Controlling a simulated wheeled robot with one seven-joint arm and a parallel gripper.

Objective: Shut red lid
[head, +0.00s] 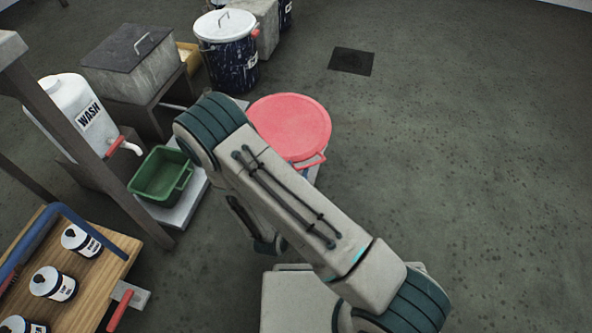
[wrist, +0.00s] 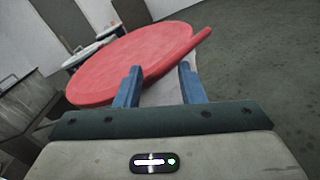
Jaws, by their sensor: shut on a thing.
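The red lid (head: 289,127) is a round disc with a handle tab on its near right edge, partly hidden behind my arm in the head view. In the wrist view the red lid (wrist: 138,62) fills the upper middle and looks tilted. My gripper (wrist: 160,84) has its two blue fingers at the lid's near edge, shut on the lid's rim or handle; the exact contact is hard to see. In the head view my gripper is hidden by my arm. The container under the lid is mostly hidden, so I cannot tell how the lid sits on it.
A green basin (head: 160,176) stands left of the lid, below a white WASH jug (head: 84,115). A dark speckled drum (head: 228,65) with a white lid stands behind. A wooden bench (head: 84,290) with several small cans is at lower left. Floor to the right is clear.

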